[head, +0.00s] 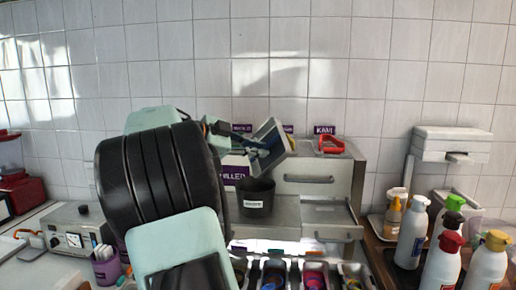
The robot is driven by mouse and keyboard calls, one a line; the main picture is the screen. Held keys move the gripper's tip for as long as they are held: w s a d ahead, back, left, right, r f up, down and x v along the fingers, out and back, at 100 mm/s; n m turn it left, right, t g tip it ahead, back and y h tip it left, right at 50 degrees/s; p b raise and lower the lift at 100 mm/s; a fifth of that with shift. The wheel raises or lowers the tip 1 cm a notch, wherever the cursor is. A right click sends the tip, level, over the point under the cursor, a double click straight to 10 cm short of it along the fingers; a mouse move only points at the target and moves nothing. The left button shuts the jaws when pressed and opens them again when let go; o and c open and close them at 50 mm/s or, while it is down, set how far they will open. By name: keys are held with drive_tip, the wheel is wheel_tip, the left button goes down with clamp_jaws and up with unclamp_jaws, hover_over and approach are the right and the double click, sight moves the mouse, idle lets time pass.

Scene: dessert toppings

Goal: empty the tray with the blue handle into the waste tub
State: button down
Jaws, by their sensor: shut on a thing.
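A tray (275,134) with a dark blue rim is held up in front of the tiled wall, steeply tilted. Pale pieces (262,147) show in its lower part. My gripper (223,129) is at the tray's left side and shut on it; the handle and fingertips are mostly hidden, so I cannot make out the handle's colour. A black tub (256,199) with a white label stands upright just below the tray. The tray's low edge appears above the tub's rim. The inside of the tub is not visible.
A red-handled tray (331,145) sits on the steel cabinet (314,173) behind. Several containers (314,276) sit in a row in front. Several bottles (444,260) crowd the right counter. A grey device (72,237) stands at left.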

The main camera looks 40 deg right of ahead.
sight(271, 156)
drive_tip(key=shift+f+b, duration=0.1)
drive_tip(key=shift+b, duration=0.35)
drive_tip(key=shift+r, duration=0.2)
drive_tip(key=shift+d+p, duration=0.2)
drive_tip(key=shift+p, duration=0.4)
drive_tip(key=shift+s+d+f+y+p, duration=0.15)
drive_tip(key=shift+d+y+p, duration=0.2)
drive_tip(key=shift+y+p, duration=0.4)
drive_tip(key=shift+d+f+y+p, duration=0.1)
drive_tip(key=shift+d+y+p, duration=0.3)
drive_tip(key=shift+p, duration=0.6)
drive_tip(key=shift+s+d+f+t+y+p, duration=0.1)
drive_tip(key=shift+d+f+t+y+p, duration=0.25)
drive_tip(key=shift+y+p, duration=0.8)
drive_tip(key=shift+d+f+t+y+p, duration=0.2)
drive_tip(key=shift+d+y+p, duration=0.2)
drive_tip(key=shift+p, duration=1.35)
drive_tip(key=shift+s+d+f+y+p, duration=0.1)
drive_tip(key=shift+d+f+y+p, duration=0.4)
drive_tip(key=shift+p, duration=1.05)
drive_tip(key=shift+s+d+f+y+p, duration=0.1)
drive_tip(key=shift+d+f+y+p, duration=0.1)
drive_tip(key=shift+y+p, duration=0.95)
